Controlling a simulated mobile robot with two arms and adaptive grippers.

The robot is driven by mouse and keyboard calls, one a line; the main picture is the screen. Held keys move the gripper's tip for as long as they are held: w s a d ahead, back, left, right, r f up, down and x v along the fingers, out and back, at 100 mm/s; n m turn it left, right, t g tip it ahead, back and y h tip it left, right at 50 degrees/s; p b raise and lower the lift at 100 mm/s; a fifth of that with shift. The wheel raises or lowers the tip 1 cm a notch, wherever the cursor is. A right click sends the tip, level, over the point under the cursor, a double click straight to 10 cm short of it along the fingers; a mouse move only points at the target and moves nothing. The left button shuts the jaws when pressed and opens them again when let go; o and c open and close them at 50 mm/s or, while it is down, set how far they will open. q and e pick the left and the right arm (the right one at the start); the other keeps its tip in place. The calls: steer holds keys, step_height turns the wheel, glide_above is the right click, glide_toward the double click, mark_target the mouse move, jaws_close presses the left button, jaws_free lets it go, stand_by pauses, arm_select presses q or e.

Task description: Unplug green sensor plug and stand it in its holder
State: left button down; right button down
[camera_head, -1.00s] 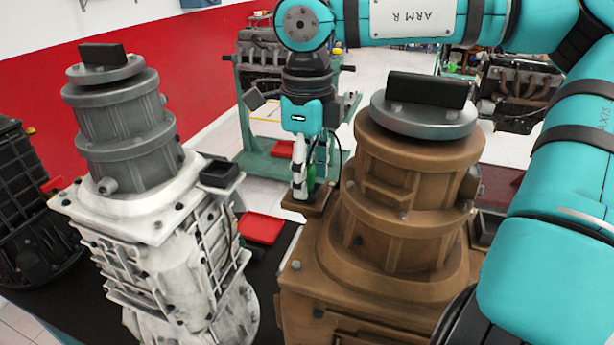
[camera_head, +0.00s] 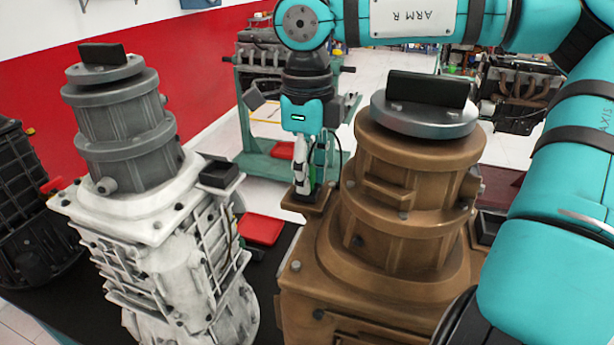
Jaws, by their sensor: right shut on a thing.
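My right gripper (camera_head: 308,178) points down beyond the brown gearbox, in the middle of the view. It is shut on the green sensor plug (camera_head: 313,174), which shows only as a thin green strip between the fingers. A dark cable (camera_head: 339,152) loops at the right of the fingers. The fingertips are just above a small brown base (camera_head: 305,202) next to the brown gearbox; I cannot tell whether the plug touches it. I cannot make out for certain which part is the plug's holder. My left gripper is not in view.
The brown gearbox (camera_head: 410,205) stands close in front, to the right of the gripper. A white and grey gearbox (camera_head: 165,265) stands at left. Red trays (camera_head: 262,229) lie between and behind them. An engine on a green stand (camera_head: 275,165) is behind.

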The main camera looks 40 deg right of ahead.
steer(key=shift+r, duration=0.1)
steer(key=shift+r+p, duration=2.05)
steer(key=shift+r, duration=0.9)
steer(key=shift+w, duration=0.1)
